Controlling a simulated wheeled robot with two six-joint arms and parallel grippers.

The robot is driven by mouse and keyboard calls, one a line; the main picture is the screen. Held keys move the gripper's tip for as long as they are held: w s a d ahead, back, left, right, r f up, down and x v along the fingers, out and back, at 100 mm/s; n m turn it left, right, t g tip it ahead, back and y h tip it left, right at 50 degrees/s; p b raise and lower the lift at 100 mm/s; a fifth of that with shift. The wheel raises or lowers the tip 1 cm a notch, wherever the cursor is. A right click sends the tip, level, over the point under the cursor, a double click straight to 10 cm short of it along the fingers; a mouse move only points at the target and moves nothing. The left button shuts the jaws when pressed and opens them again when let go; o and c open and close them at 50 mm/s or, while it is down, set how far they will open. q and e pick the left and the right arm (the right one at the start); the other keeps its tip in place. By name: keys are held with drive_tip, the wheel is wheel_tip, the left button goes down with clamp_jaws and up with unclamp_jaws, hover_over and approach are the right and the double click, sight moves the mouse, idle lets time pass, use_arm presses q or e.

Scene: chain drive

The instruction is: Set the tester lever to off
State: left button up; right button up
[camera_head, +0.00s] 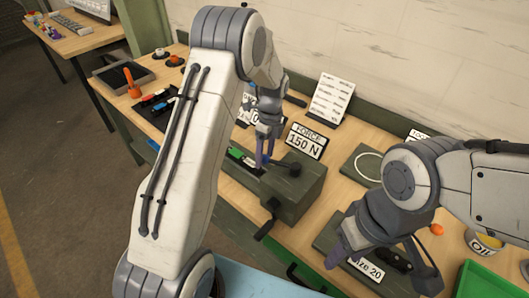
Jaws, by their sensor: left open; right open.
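The tester is a grey-green box (296,196) on the bench, with a "FORCE 150 N" sign (306,141) behind it. A black round knob (294,168) sits on a rod on its top, and a black handle (270,216) sticks out at its front. I cannot tell which of these is the lever, or which position is off. My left gripper (263,158), with purple fingers, points down at the tester's left end, just left of the knob and apart from it. It is open and empty. My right gripper (345,245) is open above the "Size 20" plate, partly hidden by its own wrist.
A green plate with a white ring (369,166) lies right of the tester. An oil can (484,243) and a green tray (486,281) are at the right. A white card (330,98) stands behind. My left arm hides much of the bench's left half.

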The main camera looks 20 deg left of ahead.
use_arm(q)
drive_tip(key=shift+f, duration=0.1)
clamp_jaws()
idle(1.4)
